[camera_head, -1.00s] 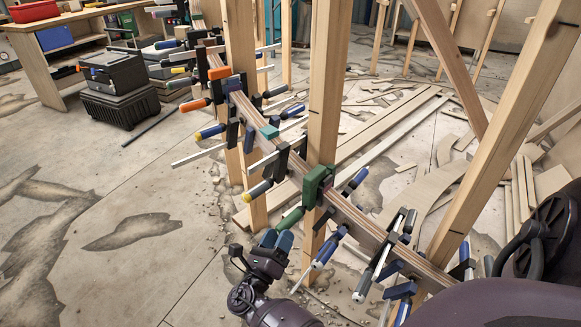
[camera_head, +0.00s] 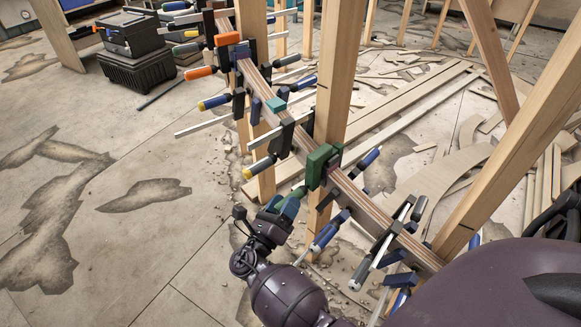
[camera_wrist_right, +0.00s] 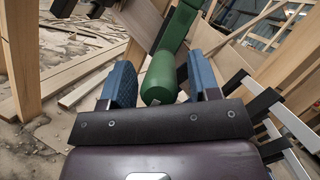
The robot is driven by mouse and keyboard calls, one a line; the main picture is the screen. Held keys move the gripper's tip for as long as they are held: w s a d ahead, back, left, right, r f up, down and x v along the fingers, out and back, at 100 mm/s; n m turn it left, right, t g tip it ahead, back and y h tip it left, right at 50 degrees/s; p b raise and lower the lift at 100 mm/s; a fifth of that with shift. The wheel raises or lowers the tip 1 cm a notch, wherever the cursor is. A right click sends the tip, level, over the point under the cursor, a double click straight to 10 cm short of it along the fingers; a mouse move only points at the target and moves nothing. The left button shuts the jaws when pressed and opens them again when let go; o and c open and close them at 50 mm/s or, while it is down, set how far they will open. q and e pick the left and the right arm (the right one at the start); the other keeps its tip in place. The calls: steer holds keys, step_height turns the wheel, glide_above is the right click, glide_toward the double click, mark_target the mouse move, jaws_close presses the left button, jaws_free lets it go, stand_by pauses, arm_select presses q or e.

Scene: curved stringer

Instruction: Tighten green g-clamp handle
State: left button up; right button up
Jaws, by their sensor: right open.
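The green g-clamp (camera_head: 320,165) grips the long curved laminated wood stringer (camera_head: 365,203) by an upright post. Its green handle (camera_head: 292,208) points down-left from the clamp, toward my right gripper (camera_head: 279,206). In the right wrist view the green handle (camera_wrist_right: 160,78) lies between the two blue finger pads of my right gripper (camera_wrist_right: 163,82). The fingers are open, with a visible gap on each side of the handle. The green clamp's frame (camera_wrist_right: 183,25) rises behind the handle. My left gripper is not in view.
Clamps with orange (camera_head: 200,72) and blue (camera_head: 325,235) handles line the stringer on both sides of the green one. A wooden post (camera_head: 333,80) stands close behind the clamp. Wood strips (camera_head: 400,110) litter the floor behind. The floor at left is open.

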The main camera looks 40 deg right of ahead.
steer(key=shift+d, duration=0.2)
steer(key=shift+r, duration=0.1)
steer(key=c, duration=0.9)
